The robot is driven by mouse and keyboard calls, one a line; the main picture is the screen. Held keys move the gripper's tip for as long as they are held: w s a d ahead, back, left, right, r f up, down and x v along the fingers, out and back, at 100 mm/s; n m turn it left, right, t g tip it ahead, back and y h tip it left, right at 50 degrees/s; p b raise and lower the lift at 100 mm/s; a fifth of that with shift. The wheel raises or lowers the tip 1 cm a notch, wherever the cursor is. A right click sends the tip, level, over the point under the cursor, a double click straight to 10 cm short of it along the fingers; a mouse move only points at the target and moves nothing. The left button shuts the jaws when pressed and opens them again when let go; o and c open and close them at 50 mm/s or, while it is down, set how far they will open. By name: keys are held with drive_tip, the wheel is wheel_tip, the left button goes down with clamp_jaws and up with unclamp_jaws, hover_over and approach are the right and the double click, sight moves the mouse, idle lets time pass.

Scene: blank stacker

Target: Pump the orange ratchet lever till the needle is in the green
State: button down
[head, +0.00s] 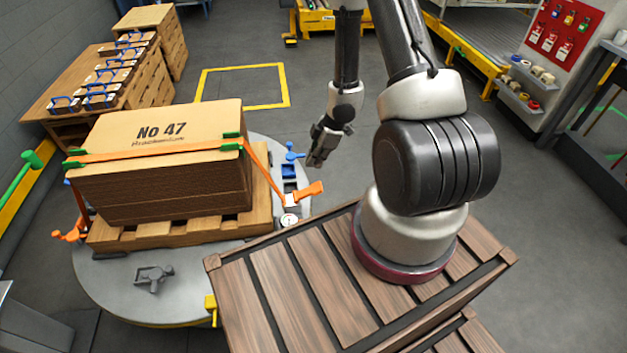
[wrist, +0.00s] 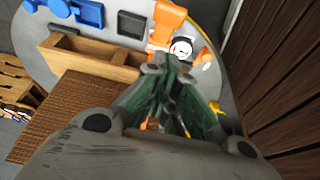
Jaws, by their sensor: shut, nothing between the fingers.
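The orange ratchet lever (head: 308,191) sticks out at the right end of the orange strap, beside the pallet on the round grey table. It also shows at the top of the wrist view (wrist: 167,24). A small round white gauge (head: 289,220) lies just below the lever. In the wrist view the gauge (wrist: 182,47) has a white face with a small red patch; its needle is too small to read. My gripper (head: 316,160) is shut and empty, above and apart from the lever. Its fingers (wrist: 178,78) show in the wrist view.
A strapped stack of brown board marked No 47 (head: 160,160) sits on a wooden pallet (head: 180,233). A blue fitting (head: 289,171) is beside the strap's right run. A loose grey metal part (head: 152,276) lies at the table's front.

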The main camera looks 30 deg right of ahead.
hover_over(308, 190)
drive_tip(key=f, duration=0.5)
drive_tip(key=shift+s+d+f, duration=0.1)
drive_tip(key=shift+s+f, duration=0.1)
drive_tip(key=shift+f, duration=0.1)
drive_tip(key=f, duration=0.1)
drive_tip(key=d+f, duration=0.1)
drive_tip(key=f, duration=0.1)
drive_tip(key=shift+s+d, duration=0.1)
drive_tip(key=shift+s, duration=0.1)
drive_tip(key=shift+d+f, duration=0.15)
drive_tip(key=shift+f, duration=0.25)
